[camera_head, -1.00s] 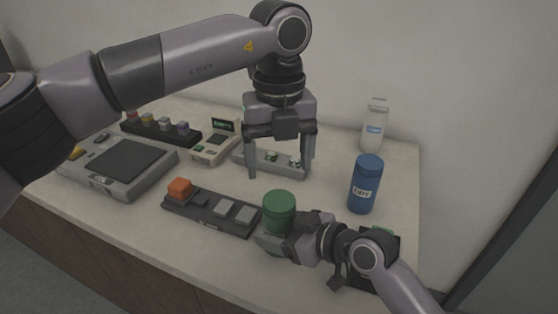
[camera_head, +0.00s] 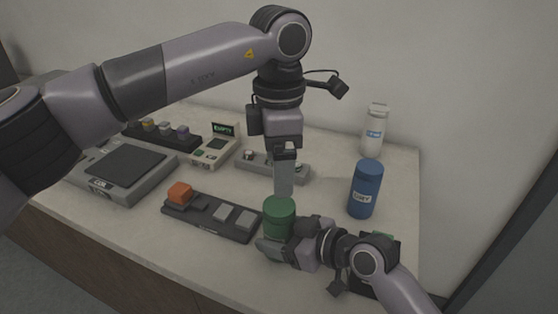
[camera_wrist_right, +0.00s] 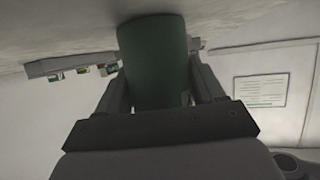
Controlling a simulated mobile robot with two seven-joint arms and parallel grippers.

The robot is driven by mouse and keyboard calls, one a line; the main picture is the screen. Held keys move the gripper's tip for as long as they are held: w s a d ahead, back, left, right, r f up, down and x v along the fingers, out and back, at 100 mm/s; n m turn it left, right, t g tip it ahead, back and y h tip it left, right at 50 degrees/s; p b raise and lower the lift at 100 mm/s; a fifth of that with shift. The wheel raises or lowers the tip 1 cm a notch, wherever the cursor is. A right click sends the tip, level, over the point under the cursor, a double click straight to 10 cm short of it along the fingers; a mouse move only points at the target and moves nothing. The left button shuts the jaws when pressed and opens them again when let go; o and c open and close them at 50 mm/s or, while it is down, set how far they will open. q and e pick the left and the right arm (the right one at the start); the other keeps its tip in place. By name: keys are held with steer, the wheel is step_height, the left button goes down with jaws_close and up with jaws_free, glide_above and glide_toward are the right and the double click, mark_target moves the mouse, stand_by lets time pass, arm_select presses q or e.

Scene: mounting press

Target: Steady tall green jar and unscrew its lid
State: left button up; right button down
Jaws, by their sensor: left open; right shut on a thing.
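The tall green jar (camera_head: 279,216) stands near the front of the bench in the head view, its green lid on top. My right gripper (camera_head: 270,243) is shut on the jar low on its body, coming in from the right. In the right wrist view the jar (camera_wrist_right: 153,62) sits between the two fingers of my right gripper (camera_wrist_right: 152,92). My left gripper (camera_head: 284,190) points down just above and behind the jar's lid. It is seen edge-on, so one finger mostly covers the other. It looks empty, and its fingertips seem close to the lid.
A dark tray (camera_head: 212,217) with an orange block stands left of the jar. A blue bottle (camera_head: 364,190) and a white bottle (camera_head: 375,132) stand to the right. A grey rack (camera_head: 255,167) is behind my left gripper. A scale-like device (camera_head: 122,168) is at left.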

mark_target(279, 205)
arm_select(q)
steer(key=m, duration=1.4)
steer(key=shift+m, duration=0.4)
steer(key=shift+f, duration=4.05)
